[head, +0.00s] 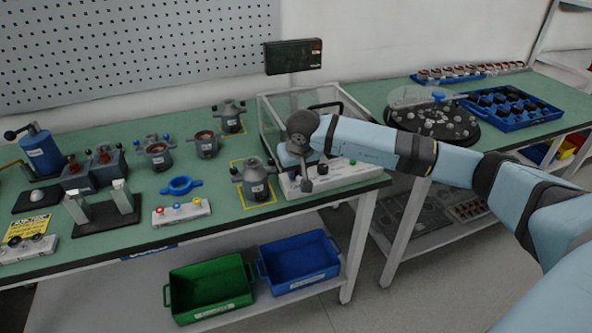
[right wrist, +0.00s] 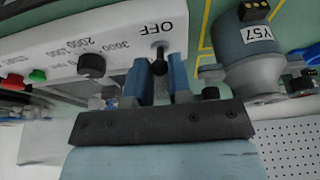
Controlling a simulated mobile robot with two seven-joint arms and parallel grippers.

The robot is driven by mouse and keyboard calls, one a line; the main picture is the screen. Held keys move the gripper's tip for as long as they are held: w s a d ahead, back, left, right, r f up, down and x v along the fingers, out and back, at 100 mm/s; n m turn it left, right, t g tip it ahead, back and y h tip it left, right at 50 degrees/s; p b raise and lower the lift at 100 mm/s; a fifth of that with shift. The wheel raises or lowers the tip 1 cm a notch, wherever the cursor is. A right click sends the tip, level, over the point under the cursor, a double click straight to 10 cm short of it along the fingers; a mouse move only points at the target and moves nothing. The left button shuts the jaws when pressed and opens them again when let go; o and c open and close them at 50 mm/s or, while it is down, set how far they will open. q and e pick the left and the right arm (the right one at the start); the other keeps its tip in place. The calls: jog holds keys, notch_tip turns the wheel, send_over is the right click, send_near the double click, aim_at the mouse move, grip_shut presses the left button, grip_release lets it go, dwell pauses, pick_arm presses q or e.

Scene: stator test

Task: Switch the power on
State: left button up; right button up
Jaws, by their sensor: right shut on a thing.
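The tester's white control panel (head: 345,176) is at the front right of the left table in the head view. In the right wrist view the panel (right wrist: 115,40) appears upside down, with a black knob (right wrist: 92,66) and a dial marked 1000 to 3000. The dark power switch (right wrist: 159,66) is beside the printed word OFF. My right gripper (right wrist: 160,80) has its two blue fingers on either side of the switch, shut on it. In the head view my right gripper (head: 297,160) is over the panel's left end, its fingertips mostly hidden. My left gripper is not in view.
A grey stator housing (head: 256,182) stands just left of the panel, close to my gripper; it also shows in the wrist view (right wrist: 250,50). A clear-walled box (head: 272,122) is behind. Several other housings stand further left. A dark screen (head: 293,56) hangs above.

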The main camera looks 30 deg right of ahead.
jog(key=shift+w+d+b, duration=0.15)
jog(key=shift+w+b, duration=0.05)
jog(key=shift+w, duration=0.45)
jog(key=shift+w+d+b, duration=0.15)
jog(key=shift+w+b, duration=0.05)
jog(key=shift+w, duration=0.45)
jog(key=o, duration=0.4)
jog(key=shift+o, duration=0.2)
jog(key=shift+r, duration=0.1)
jog(key=shift+p+v, duration=1.65)
jog(key=shift+v, duration=1.35)
